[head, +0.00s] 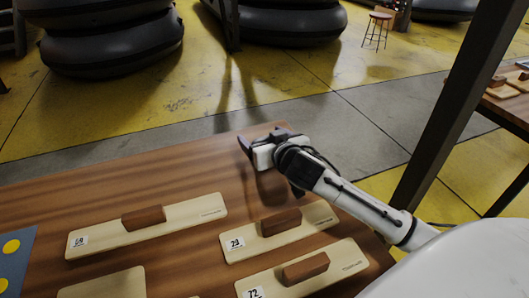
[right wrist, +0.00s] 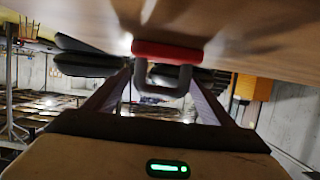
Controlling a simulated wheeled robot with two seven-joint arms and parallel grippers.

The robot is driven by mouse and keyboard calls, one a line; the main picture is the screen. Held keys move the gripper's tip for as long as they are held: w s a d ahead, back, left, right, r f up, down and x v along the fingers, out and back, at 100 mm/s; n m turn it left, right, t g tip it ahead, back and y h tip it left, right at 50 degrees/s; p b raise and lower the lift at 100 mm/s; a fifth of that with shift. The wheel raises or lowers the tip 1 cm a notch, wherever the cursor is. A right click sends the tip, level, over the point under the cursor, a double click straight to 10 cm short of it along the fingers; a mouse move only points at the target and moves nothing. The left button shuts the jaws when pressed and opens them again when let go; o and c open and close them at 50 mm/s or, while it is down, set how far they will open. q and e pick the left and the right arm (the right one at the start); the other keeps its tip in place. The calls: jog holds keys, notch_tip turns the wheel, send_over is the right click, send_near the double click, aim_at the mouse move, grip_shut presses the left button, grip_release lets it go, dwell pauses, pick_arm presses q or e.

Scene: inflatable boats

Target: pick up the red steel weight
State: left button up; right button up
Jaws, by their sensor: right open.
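The red steel weight (right wrist: 168,51) shows in the right wrist view as a red bar against the wooden table surface, with a grey loop-shaped handle on it. My right gripper (right wrist: 161,88) is open, its two fingers reaching toward the weight, one on each side of the handle in the picture. I cannot tell whether they touch it. In the head view my right gripper (head: 268,158) is low over the far edge of the table, and the weight is not visible there, apparently hidden by the gripper. My left gripper is not in view.
The wooden table (head: 60,196) carries several pale boards with brown blocks, including a numbered board (head: 190,215) in front of the gripper. A blue panel with yellow dots (head: 14,262) lies at the left. A dark post (head: 455,100) stands at the right. Stacked black boats (head: 110,40) are behind.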

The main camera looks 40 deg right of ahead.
jog(key=shift+x, duration=1.1)
